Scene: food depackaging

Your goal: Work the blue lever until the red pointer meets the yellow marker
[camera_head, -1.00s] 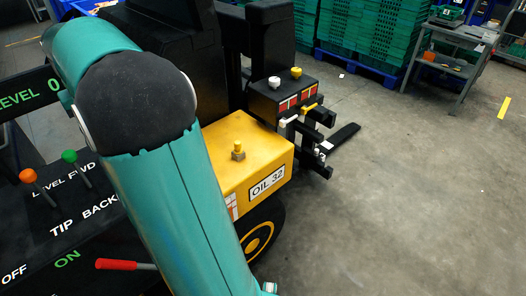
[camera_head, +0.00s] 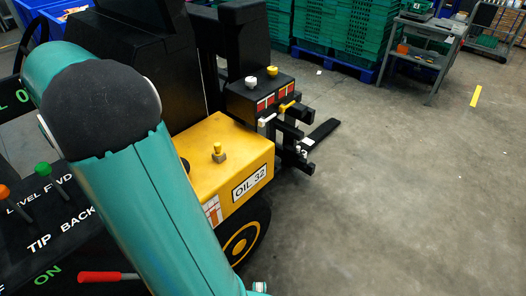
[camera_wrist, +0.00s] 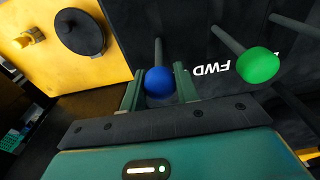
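The blue lever's ball knob (camera_wrist: 158,81) shows in the wrist view, on a grey rod rising from the black panel (camera_wrist: 215,25). My gripper (camera_wrist: 160,84) has one finger on each side of the knob. The knob fills the gap, and the fingers look closed on it. In the head view my teal arm crosses the middle and covers the blue lever. The fingers are out of sight there. I cannot make out the red pointer or the yellow marker in either view.
A green-knobbed lever (camera_wrist: 257,65) stands close right of my gripper, also in the head view (camera_head: 43,168). An orange-knobbed lever (camera_head: 4,191) and red handle (camera_head: 100,276) are nearby. The yellow housing (camera_head: 204,155) carries a bolt. Open floor (camera_head: 400,200) lies right.

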